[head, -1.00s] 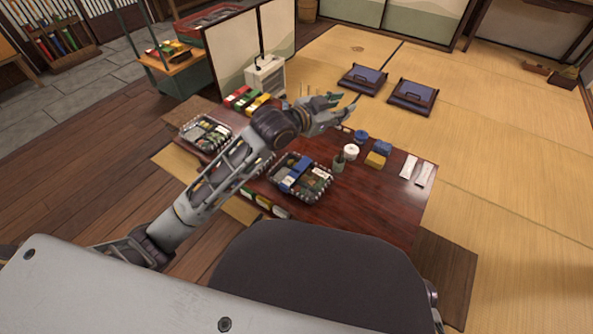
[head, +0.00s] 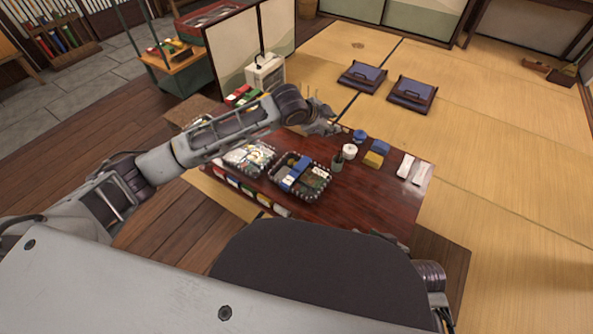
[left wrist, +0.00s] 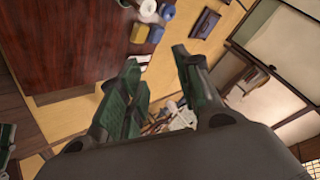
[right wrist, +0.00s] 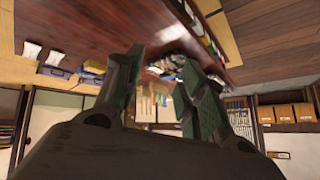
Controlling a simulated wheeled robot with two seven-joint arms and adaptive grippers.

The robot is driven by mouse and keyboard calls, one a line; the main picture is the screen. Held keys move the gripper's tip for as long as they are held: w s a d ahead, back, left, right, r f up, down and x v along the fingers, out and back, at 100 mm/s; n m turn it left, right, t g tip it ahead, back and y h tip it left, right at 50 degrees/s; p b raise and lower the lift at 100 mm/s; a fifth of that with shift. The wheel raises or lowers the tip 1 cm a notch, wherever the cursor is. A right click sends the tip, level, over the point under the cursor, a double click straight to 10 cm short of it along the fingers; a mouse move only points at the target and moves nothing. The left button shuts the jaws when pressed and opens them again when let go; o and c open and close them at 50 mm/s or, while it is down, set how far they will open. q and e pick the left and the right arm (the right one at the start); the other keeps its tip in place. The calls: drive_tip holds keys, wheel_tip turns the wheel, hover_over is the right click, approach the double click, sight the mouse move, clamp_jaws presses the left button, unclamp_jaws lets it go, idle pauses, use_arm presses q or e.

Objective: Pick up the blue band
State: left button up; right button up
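A blue strip that looks like a band (head: 296,172) lies across the middle lunch tray (head: 272,186) on the low dark table. A round blue roll (head: 360,136) and a blue block (head: 379,147) stand farther back; I cannot tell which blue thing is the band. The roll also shows in the left wrist view (left wrist: 167,12). My left gripper (head: 328,127) is above the table's far side, left of the roll; it is open and empty in its wrist view (left wrist: 158,75). My right gripper (right wrist: 158,80) is open and empty; in the head view it is mostly hidden behind my body.
A white roll (head: 349,151), a green cup (head: 337,162) and a yellow block (head: 373,160) stand near the blue things. Two white packets (head: 413,168) lie at the right. Another tray (head: 250,156) sits left of the middle one. The table's front right (head: 370,205) is clear.

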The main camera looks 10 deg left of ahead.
use_arm(q)
drive_tip(key=s+a+f+m+g+y, duration=0.2)
drive_tip(key=s+a+f+m+g, duration=0.1)
drive_tip(key=f, duration=0.5)
drive_tip(key=s+a+f+m+g+y, duration=0.3)
drive_tip(key=s+a+f+m+g, duration=0.1)
drive_tip(key=s+a+f, duration=0.3)
drive_tip(key=shift+s+a+f+g, duration=0.4)
drive_tip(key=shift+s+f, duration=0.25)
drive_tip(key=shift+s, duration=0.2)
use_arm(e)
drive_tip(key=s+d+f+g+h, duration=0.1)
drive_tip(key=s+d+g+h, duration=0.1)
drive_tip(key=s, duration=0.3)
drive_tip(key=shift+s+d+f+g, duration=0.25)
drive_tip(key=shift+d+g, duration=0.35)
drive_tip(key=shift+d, duration=0.05)
use_arm(q)
drive_tip(key=shift+m, duration=0.3)
